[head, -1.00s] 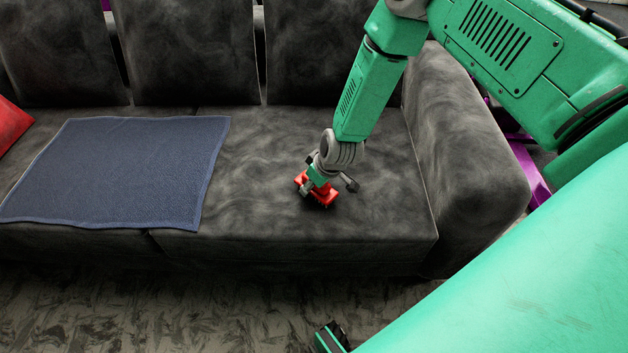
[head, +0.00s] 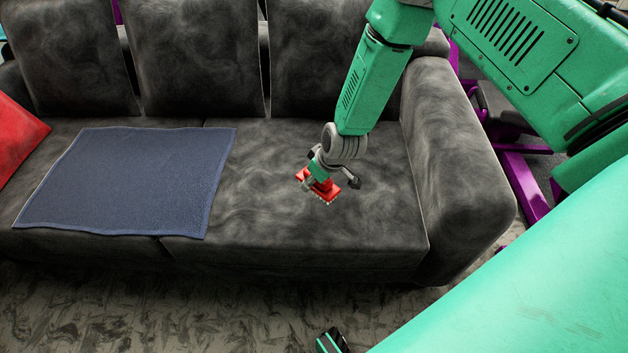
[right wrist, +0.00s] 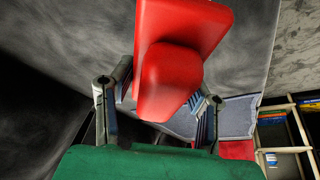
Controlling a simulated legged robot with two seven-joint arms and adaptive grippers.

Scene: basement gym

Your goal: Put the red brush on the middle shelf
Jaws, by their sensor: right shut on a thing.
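The red brush (head: 320,187) with pale bristles below it is in my right gripper (head: 331,177), over the right seat of the dark sofa. Its bristles show along its lower edge, and it appears lifted a little off the cushion. In the right wrist view the red brush (right wrist: 175,75) sits between the two fingers of my right gripper (right wrist: 158,98), which is shut on its handle. A wooden shelf unit (right wrist: 262,143) with coloured items shows at the lower right of that view, partly cut off.
The dark sofa (head: 270,225) has a wide armrest (head: 455,150) at right. A blue cloth (head: 130,180) lies on its left seat and a red cushion (head: 15,140) at its left end. A purple frame (head: 525,185) stands beyond the armrest. Bare floor (head: 200,310) is in front.

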